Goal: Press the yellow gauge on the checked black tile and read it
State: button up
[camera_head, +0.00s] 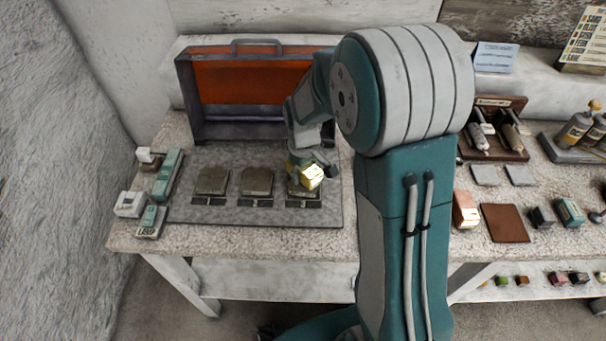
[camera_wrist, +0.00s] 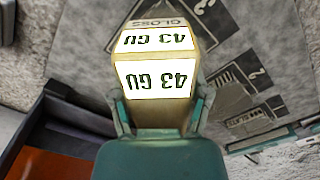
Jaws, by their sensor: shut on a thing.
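The yellow gauge (camera_head: 312,176) is in my gripper, over the rightmost of three dark tiles in the head view. In the wrist view the gauge (camera_wrist: 155,42) is between the two fingers, and its lit faces read "43 GU", upside down in the picture. My gripper (camera_wrist: 160,104) is shut on it. The rightmost tile (camera_head: 296,190) is mostly hidden by the gauge and gripper. The middle tile (camera_head: 257,181) and left tile (camera_head: 213,181) show bare. I cannot make out a checked pattern, or whether the gauge touches the tile.
The tiles lie on a grey board (camera_head: 190,214) with printed marks. An open orange-lined case (camera_head: 238,82) stands behind it. Small boxes and a teal block (camera_head: 167,172) sit at left. A brown square (camera_head: 505,223) and a rack (camera_head: 495,128) lie to the right.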

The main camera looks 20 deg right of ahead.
jog(key=shift+r, duration=2.85)
